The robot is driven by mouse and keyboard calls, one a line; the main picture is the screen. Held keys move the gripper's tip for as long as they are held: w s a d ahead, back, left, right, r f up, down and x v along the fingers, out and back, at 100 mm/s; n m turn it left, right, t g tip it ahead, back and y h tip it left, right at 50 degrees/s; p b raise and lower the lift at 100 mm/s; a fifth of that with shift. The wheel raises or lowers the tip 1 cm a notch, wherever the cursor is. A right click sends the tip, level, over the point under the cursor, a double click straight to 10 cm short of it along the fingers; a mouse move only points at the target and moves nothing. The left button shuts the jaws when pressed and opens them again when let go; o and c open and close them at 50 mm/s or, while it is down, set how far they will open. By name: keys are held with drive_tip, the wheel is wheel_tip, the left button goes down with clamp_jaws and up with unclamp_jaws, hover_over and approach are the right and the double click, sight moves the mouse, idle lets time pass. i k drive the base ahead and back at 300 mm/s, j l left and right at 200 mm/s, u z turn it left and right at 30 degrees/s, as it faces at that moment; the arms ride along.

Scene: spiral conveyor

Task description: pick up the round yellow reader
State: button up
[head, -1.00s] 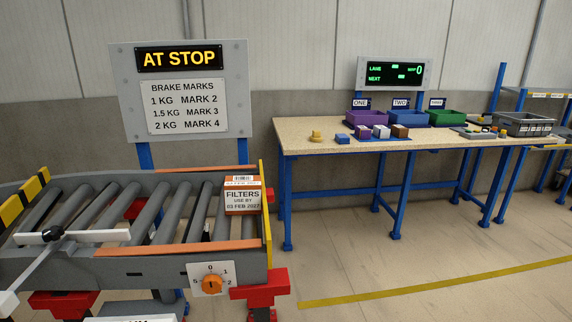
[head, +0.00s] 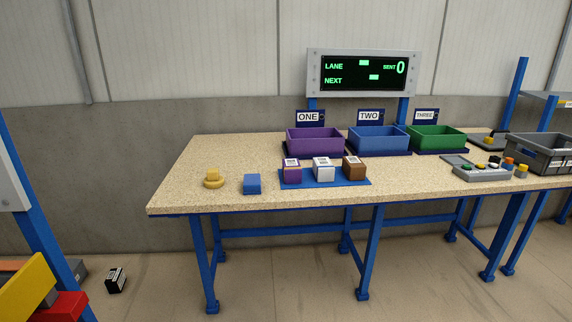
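The round yellow reader (head: 213,179) sits on the left part of the speckled table top (head: 185,154), near its front left corner. It has a wide round base with a smaller block on top. A blue block (head: 252,184) stands just to its right, apart from it. Nothing covers the reader in the head view. My gripper is not in the picture.
A blue mat (head: 350,181) holds three small boxes. Behind are purple (head: 315,139), blue (head: 377,139) and green (head: 437,138) bins under a LANE screen (head: 364,73). A grey crate (head: 540,151) is at right. A dark box (head: 116,280) lies on the floor at left.

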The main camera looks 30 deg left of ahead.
sight(213, 180)
drive_tip(key=i+u, duration=0.25)
drive_tip(key=i, duration=0.25)
drive_tip(key=i+l+u, duration=0.25)
drive_tip(key=i, duration=0.25)
drive_tip(key=i+l+u, duration=0.1)
drive_tip(key=i+u, duration=0.2)
drive_tip(key=i, duration=0.2)
drive_tip(key=i+j+u, duration=0.2)
drive_tip(key=u, duration=0.2)
drive_tip(key=i+j+u, duration=0.1)
drive_tip(key=i+u, duration=0.6)
drive_tip(key=u, duration=0.15)
drive_tip(key=i+u, duration=0.4)
drive_tip(key=k, duration=0.1)
